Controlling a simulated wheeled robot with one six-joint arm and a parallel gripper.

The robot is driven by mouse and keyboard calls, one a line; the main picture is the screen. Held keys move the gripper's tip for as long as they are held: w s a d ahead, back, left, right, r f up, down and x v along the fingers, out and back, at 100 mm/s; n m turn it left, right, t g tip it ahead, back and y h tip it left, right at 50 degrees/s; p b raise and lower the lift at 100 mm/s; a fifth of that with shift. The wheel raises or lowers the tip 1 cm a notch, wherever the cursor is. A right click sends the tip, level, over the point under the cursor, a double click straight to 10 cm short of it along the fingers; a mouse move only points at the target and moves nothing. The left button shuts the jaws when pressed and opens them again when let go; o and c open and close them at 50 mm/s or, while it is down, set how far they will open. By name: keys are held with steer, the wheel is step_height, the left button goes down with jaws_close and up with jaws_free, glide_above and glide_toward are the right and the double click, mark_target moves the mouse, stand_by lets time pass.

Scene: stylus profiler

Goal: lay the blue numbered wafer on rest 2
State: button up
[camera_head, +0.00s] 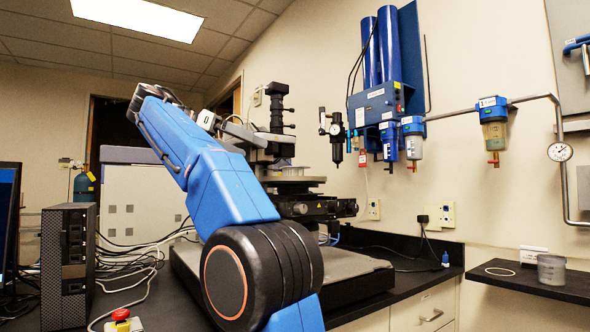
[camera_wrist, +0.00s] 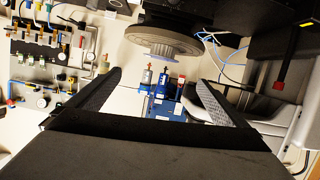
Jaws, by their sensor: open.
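In the head view my own blue arm covers the middle, and I cannot make out the fingers. The profiler's round stage (camera_head: 292,180) shows behind my arm. In the wrist view a round grey disc (camera_wrist: 162,44), seemingly part of the profiler, is beyond the fingertips. No rest marked 2 is readable.
The profiler's grey base (camera_head: 350,272) sits on the black bench. A computer tower (camera_head: 68,265) and cables stand at left.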

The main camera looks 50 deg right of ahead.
mark_target(294, 167)
steer(key=shift+m, duration=0.4)
steer(key=x, duration=1.1)
steer(key=shift+d, duration=0.15)
steer(key=shift+w+x, duration=0.2)
steer(key=shift+x, duration=2.85)
steer(key=shift+f, duration=0.15)
steer(key=c, duration=1.2)
steer(key=shift+r, duration=1.65)
steer(key=shift+w+a+r, duration=0.1)
steer(key=shift+a+r, duration=0.05)
steer(key=shift+a, duration=0.15)
steer(key=w+a, duration=0.2)
steer(key=a, duration=0.6)
steer(key=w+a, duration=0.1)
steer(key=a, duration=0.8)
steer(key=shift+w, duration=0.4)
